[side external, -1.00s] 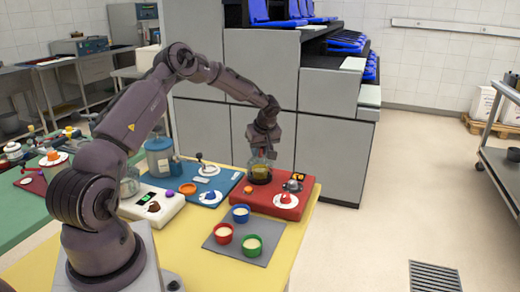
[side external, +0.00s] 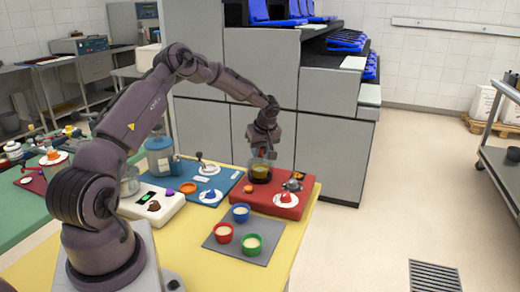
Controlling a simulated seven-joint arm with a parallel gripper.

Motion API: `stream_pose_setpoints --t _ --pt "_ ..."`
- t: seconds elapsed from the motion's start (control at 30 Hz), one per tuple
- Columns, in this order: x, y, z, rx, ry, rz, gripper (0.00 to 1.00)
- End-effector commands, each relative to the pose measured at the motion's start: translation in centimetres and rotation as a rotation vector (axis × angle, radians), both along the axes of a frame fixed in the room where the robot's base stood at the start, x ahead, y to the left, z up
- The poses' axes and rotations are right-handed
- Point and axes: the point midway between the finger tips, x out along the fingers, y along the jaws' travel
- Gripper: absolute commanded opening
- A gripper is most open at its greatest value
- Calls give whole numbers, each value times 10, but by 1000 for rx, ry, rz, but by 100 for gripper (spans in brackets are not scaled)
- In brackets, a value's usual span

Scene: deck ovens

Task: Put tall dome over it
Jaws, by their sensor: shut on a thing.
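My gripper (side external: 263,153) hangs above the red board (side external: 303,207) at the right of the table. It is shut on the top of a clear, tall dome (side external: 261,166). The dome is small in the picture, and its outline is hard to make out. A dark round piece with a yellow-olive middle (side external: 260,173) shows through or just below it on the board's back left part. I cannot tell whether the dome's rim touches the board.
On the red board, an orange piece (side external: 248,189), a white plate with a red item (side external: 286,199) and a small metal piece (side external: 292,185) stand close by. Red (side external: 223,232), blue (side external: 240,213) and green (side external: 252,243) cups stand on a grey mat. A blue board (side external: 213,187) lies left.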

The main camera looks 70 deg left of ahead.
Motion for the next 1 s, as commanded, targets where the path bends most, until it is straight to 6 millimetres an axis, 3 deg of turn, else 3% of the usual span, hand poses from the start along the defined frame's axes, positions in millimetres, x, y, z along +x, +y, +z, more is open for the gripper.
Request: stream_pose_setpoints --t 0.27,0.3,0.4,0.6,0.73,1.0 --pt "0 0 0 1 0 1 6" --pt "0 0 0 1 0 1 29" --pt "0 0 0 1 0 1 52" --pt "0 0 0 1 0 1 54" --pt "0 0 0 0 1 0 80" --pt "0 0 0 0 1 1 80"
